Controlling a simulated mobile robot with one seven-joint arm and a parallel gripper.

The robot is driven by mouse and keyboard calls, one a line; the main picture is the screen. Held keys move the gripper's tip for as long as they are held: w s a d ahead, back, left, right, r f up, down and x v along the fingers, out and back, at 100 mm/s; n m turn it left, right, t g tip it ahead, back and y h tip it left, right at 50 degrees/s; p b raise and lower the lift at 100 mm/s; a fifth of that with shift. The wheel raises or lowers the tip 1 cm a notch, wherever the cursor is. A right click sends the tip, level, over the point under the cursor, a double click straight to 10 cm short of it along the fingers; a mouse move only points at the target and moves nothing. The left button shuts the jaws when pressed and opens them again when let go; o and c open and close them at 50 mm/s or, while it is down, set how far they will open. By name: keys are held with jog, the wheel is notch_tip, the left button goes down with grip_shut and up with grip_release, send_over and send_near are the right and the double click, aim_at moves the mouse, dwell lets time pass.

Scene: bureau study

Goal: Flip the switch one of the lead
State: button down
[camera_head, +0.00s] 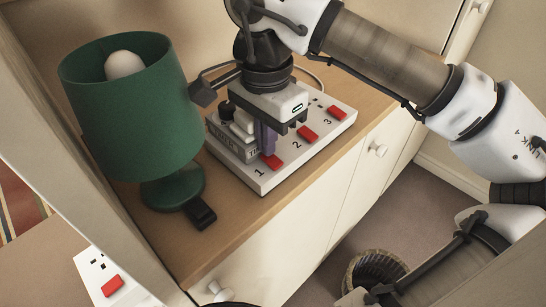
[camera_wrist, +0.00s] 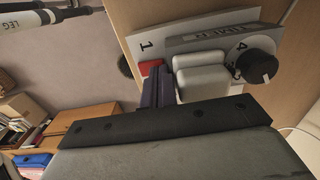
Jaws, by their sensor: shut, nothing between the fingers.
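The white lead (camera_head: 318,128) lies on the wooden top, with red switches numbered 1, 2 and 3 along its front side. Switch one (camera_head: 272,162) is nearest the lamp, and it also shows in the wrist view (camera_wrist: 150,67). My gripper (camera_head: 267,150) is shut and empty, with its purple fingertips pointing down just behind switch one. In the wrist view the fingertips (camera_wrist: 158,90) overlap part of the switch. I cannot tell whether they touch it. A grey timer (camera_head: 232,145) sits on the lead beside my fingers; its dark dial (camera_wrist: 252,66) shows in the wrist view.
A green lamp (camera_head: 130,110) stands left of the lead, with a small black thing (camera_head: 200,212) by its base. Switch two (camera_head: 307,134) and switch three (camera_head: 335,113) are to the right. A white socket panel with a red switch (camera_head: 112,286) is at lower left.

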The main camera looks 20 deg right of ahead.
jog(key=shift+f+b, duration=0.3)
jog(key=shift+f, duration=0.15)
jog(key=shift+r, duration=0.1)
jog(key=shift+r+p, duration=2.4)
jog(key=shift+r, duration=1.05)
jog(key=shift+s+f, duration=0.1)
